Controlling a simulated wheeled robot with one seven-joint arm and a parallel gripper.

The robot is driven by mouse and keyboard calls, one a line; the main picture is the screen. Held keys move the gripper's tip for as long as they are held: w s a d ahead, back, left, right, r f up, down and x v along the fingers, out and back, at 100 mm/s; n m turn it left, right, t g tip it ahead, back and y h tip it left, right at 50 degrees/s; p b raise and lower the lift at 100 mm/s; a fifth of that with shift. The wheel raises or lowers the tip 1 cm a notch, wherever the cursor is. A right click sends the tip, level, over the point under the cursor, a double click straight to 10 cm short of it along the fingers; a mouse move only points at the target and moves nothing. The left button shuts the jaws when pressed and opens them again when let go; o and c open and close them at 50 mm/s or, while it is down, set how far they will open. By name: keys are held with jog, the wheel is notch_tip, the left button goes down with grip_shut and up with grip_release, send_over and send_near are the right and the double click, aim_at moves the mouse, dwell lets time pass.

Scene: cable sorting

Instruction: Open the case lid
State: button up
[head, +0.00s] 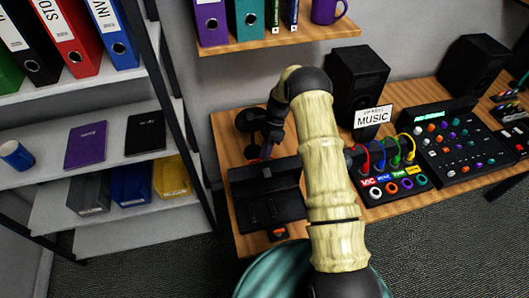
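A black case (268,210) sits on the left end of the wooden desk in the head view. It is dark, and I cannot tell clearly how far its lid (263,178) stands from the base. My gripper (268,153) points down at the case's far edge, close to the lid. Its fingers are small and dark against the black case, so I cannot tell whether they are open or touch the lid.
Black round-shaped gear (254,122) stands behind the case. A small orange-and-black item (278,234) lies at the desk's front edge. Right of my arm are a cable box (393,187) with coloured plugs, a speaker (357,80) and a mixer (462,146). A shelf (60,148) stands left.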

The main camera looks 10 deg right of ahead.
jog(key=b+v, duration=0.2)
jog(key=v, duration=1)
jog(key=shift+a, duration=0.35)
jog(key=shift+r, duration=0.1)
jog(key=shift+c, duration=0.4)
